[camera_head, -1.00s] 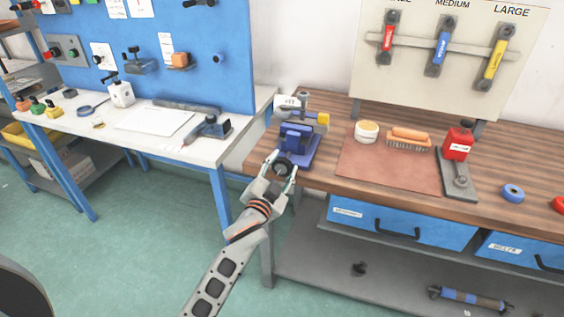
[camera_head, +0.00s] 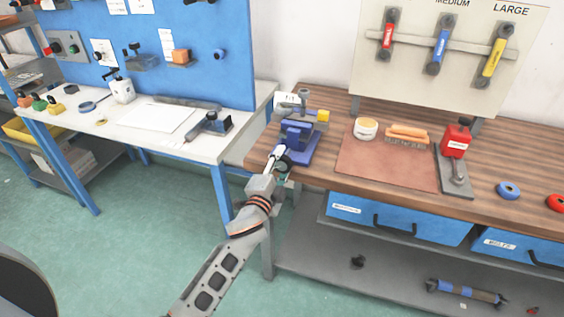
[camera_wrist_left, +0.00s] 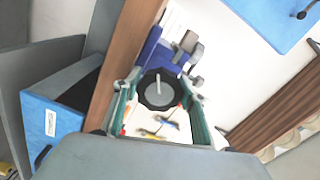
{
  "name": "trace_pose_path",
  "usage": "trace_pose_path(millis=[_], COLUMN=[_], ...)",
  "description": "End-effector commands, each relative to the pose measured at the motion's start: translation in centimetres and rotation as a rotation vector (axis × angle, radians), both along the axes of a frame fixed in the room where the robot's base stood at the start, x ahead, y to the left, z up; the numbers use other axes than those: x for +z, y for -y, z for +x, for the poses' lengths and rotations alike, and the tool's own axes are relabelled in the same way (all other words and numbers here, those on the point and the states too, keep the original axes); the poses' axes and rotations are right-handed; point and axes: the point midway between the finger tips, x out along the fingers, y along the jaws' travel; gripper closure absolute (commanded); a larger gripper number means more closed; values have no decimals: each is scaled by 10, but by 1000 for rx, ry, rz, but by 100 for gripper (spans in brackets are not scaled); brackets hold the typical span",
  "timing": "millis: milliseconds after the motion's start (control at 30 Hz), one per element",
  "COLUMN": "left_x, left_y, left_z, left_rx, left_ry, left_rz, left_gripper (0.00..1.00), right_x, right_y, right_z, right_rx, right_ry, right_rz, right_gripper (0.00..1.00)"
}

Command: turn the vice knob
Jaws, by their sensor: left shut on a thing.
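The blue vice (camera_head: 298,143) stands at the left front corner of the wooden workbench. Its round black knob (camera_head: 284,163) faces the front edge, partly hidden by my left gripper (camera_head: 278,158) in the head view. In the left wrist view the knob (camera_wrist_left: 159,90) is a dark scalloped disc with a pale bar across its face. The left gripper's two green-padded fingers (camera_wrist_left: 160,108) stand on either side of the knob and are shut on it. The blue vice body (camera_wrist_left: 160,55) shows behind the knob. My right gripper is not in view.
Blue drawers (camera_head: 400,219) sit below. A white table (camera_head: 150,140) stands to the left, with floor between.

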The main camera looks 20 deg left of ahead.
Motion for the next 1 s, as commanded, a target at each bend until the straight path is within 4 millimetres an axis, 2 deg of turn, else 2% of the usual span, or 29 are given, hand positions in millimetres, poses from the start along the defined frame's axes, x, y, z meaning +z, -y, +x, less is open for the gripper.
trace_pose_path(millis=[433, 467, 500, 867, 1000], left_x=[1, 1, 1, -2, -2], left_y=[0, 0, 0, 0, 0], left_z=[0, 0, 0, -1, -10], left_rx=[-1, -1, 0, 0, 0], left_ry=[2, 2, 1, -3, -3], left_rz=[14, 14, 14, 11, 12], left_gripper=[80, 51, 41, 41, 41], right_x=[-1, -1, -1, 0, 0], right_y=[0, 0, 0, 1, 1], right_z=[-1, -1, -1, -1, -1], right_rx=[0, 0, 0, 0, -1], right_ry=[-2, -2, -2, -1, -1], right_rz=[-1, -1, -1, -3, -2], right_gripper=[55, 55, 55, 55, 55])
